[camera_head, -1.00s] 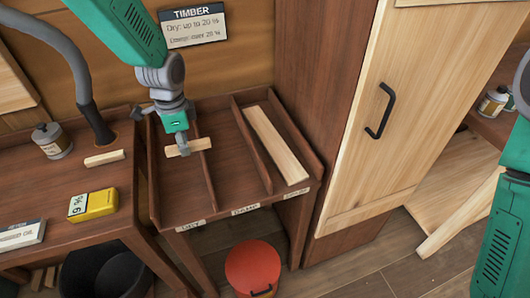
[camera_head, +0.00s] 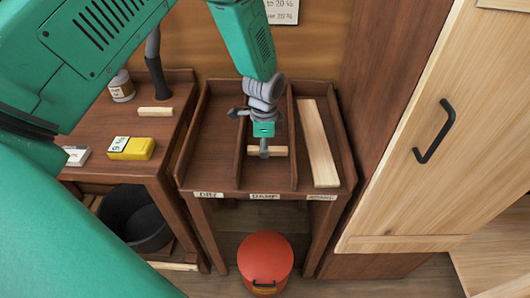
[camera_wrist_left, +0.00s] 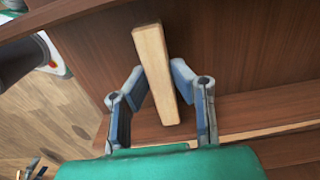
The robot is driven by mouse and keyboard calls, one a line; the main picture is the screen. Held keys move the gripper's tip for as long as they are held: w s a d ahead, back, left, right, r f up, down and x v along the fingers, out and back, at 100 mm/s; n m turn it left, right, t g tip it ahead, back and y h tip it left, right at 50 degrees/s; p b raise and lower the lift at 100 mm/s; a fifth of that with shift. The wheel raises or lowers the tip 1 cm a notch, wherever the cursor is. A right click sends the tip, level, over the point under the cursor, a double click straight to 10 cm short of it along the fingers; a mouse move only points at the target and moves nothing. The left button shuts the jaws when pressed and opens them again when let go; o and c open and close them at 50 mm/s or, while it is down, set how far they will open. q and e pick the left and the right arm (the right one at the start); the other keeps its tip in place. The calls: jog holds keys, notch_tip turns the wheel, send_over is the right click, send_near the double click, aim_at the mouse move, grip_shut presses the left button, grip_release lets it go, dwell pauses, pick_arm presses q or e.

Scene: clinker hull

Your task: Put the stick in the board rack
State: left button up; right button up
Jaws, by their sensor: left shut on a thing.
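My left gripper (camera_head: 264,152) is shut on a short pale wooden stick (camera_head: 281,151) and points down at the board rack (camera_head: 213,183). In the left wrist view, the stick (camera_wrist_left: 155,75) is between the two fingers (camera_wrist_left: 156,80), over brown wood. The rack has three compartments; the left one is labelled DRY and is empty, and the right label is too small to read. My right gripper is not in view.
A long pale board (camera_head: 318,143) lies in the right compartment. On the bench to the left are another small stick (camera_head: 156,112), a yellow meter (camera_head: 131,148) and a jar (camera_head: 121,86). A red bin (camera_head: 265,258) stands below; a pale cabinet door (camera_head: 430,130) is to the right.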

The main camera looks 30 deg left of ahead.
pick_arm(q)
jog(key=shift+d+f, duration=0.2)
jog(key=shift+f, duration=0.9)
jog(key=shift+a+f, duration=0.15)
jog(key=shift+a, duration=0.35)
jog(key=o, duration=0.9)
jog(key=shift+a, duration=0.2)
jog(key=shift+d, duration=0.35)
jog(key=shift+d+r, duration=0.1)
jog(key=shift+r, duration=0.25)
jog(key=r, duration=1)
jog(key=shift+a+r, duration=0.2)
jog(key=shift+a, duration=0.15)
jog(key=shift+d+r, duration=0.25)
jog(key=shift+r, duration=0.3)
